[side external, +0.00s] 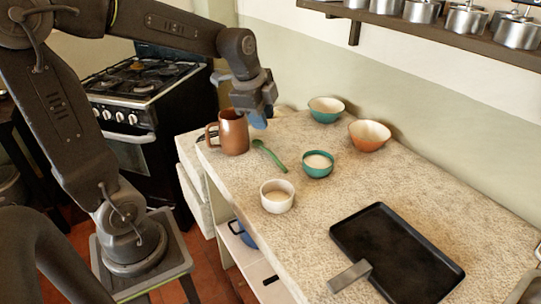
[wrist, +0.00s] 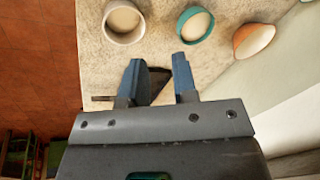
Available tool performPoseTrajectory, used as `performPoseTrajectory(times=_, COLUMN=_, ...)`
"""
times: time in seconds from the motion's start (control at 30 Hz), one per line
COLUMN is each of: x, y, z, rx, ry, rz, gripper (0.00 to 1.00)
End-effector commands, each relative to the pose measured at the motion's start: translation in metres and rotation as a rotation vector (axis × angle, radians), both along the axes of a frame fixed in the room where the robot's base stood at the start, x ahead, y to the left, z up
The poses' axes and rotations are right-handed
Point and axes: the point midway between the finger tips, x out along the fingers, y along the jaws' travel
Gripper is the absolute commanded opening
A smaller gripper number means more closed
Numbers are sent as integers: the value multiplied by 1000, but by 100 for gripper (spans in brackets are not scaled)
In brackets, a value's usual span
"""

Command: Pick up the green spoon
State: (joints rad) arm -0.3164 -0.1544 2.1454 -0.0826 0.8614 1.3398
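The green spoon (side external: 270,157) lies on the stone-patterned counter in the side external view, between the brown mug and the small teal bowl. My gripper (side external: 258,120) hangs above the counter, behind the spoon and to the right of the mug. In the wrist view, its two blue fingers (wrist: 157,62) are apart, with a clear gap between them. A dark shape (wrist: 156,83) shows between and behind the fingers; I cannot tell what it is. I cannot make out the spoon in the wrist view.
The brown mug (side external: 233,133) stands close to my gripper. A white bowl (side external: 277,196), a teal bowl (side external: 317,164), an orange bowl (side external: 369,135) and another teal bowl (side external: 326,110) stand around. A black tray (side external: 398,252) lies at the right. A shelf with pots (side external: 467,20) is above.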

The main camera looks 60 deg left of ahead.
Motion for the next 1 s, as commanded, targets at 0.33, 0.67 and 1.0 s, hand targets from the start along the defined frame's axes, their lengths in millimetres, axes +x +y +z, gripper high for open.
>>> performPoseTrajectory(times=0.33, x=52, y=87, z=-53, rx=101, ry=98, rz=-515, gripper=27)
performPoseTrajectory(times=0.67, x=61, y=99, z=-87, rx=113, ry=111, rz=-613, gripper=27)
performPoseTrajectory(times=1.0, x=73, y=98, z=-141, rx=115, ry=108, rz=-611, gripper=27)
